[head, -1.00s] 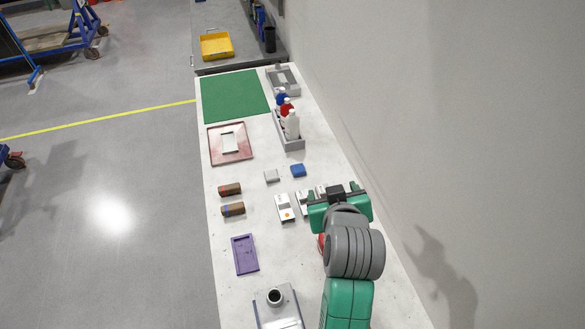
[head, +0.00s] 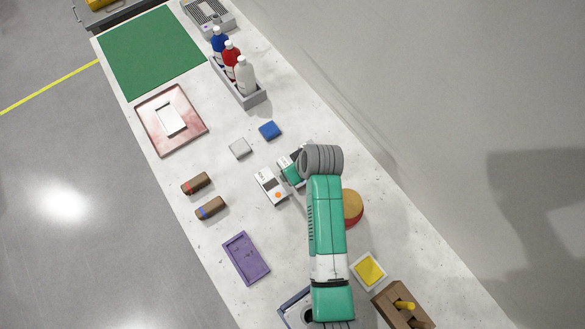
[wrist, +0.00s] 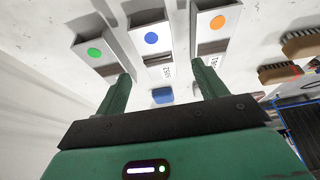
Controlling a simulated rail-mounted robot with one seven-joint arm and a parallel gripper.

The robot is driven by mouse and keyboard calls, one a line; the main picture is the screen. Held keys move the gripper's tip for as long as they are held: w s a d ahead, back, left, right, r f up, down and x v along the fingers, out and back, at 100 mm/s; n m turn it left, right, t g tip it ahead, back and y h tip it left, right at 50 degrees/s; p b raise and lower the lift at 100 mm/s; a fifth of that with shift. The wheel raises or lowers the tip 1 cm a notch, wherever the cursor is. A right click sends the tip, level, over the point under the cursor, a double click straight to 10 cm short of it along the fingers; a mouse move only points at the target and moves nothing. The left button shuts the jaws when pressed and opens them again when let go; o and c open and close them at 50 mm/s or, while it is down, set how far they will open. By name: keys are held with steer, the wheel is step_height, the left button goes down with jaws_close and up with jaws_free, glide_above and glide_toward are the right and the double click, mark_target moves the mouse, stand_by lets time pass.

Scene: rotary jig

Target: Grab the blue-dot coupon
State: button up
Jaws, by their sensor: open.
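The blue-dot coupon (wrist: 150,48) is a pale metallic piece with a blue dot and dark lettering, in the middle of three in the wrist view. The green-dot coupon (wrist: 97,50) is on its left and the orange-dot coupon (wrist: 212,28) on its right. My gripper (wrist: 160,71) is open, with its two green fingers spread and the blue-dot coupon showing between and beyond their tips. No contact shows. In the head view the orange-dot coupon (head: 271,188) is clear, but my arm hides most of the other coupons.
A blue block (head: 269,130) and a grey block (head: 240,148) lie behind the coupons. Two brown pieces (head: 197,183) and a purple tray (head: 246,257) are at left. A red-and-tan round object (head: 352,207) is right of my arm. A bottle rack (head: 240,88) stands farther back.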

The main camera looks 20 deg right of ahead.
steer(key=b+x, duration=0.1)
steer(key=x, duration=0.3)
steer(key=shift+s+d+f, duration=0.1)
steer(key=shift+d+f, duration=0.05)
steer(key=shift+w+f, duration=0.25)
steer(key=shift+f, duration=0.2)
steer(key=shift+c, duration=0.2)
steer(key=c, duration=1.1)
step_height(320, 180, up, 10)
steer(key=shift+r+p, duration=0.1)
steer(key=shift+p, duration=0.65)
